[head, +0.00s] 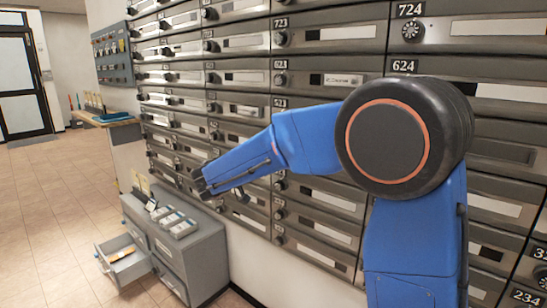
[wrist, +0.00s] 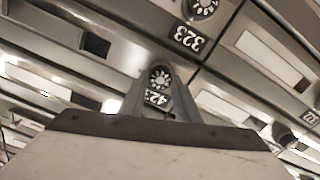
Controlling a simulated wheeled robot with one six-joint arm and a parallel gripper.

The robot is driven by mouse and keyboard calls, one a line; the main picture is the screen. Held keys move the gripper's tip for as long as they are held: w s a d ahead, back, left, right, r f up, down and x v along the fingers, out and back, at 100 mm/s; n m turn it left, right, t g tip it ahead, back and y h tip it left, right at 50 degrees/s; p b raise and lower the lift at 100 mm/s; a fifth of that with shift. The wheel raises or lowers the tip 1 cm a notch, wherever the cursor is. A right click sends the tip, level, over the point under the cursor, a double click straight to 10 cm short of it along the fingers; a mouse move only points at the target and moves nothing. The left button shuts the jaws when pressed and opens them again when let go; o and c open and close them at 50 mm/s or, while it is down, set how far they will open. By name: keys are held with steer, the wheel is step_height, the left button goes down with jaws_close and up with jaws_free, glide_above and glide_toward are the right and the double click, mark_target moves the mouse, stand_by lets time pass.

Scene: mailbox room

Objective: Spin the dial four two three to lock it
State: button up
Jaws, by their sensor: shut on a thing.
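The dial (wrist: 160,77) sits just above a partly hidden label (wrist: 156,98) that begins 42 in the wrist view, which shows the mailboxes upside down. My gripper (wrist: 160,86) has a finger on each side of this dial and is shut on it. In the head view my gripper (head: 199,182) reaches left to the mailbox wall, low down, and the dial is hidden there. The dial's exact turn is too small to read.
A neighbouring dial (wrist: 203,7) with label 323 (wrist: 187,38) is close by in the wrist view. A grey cabinet (head: 205,262) with an open drawer (head: 128,263) stands below my gripper. Tiled floor (head: 45,215) is clear at left.

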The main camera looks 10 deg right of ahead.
steer(key=shift+f+m, duration=0.1)
steer(key=shift+m, duration=0.5)
steer(key=o, duration=1)
steer(key=shift+o, duration=0.2)
steer(key=v, duration=1.7)
steer(key=shift+s+a, duration=0.15)
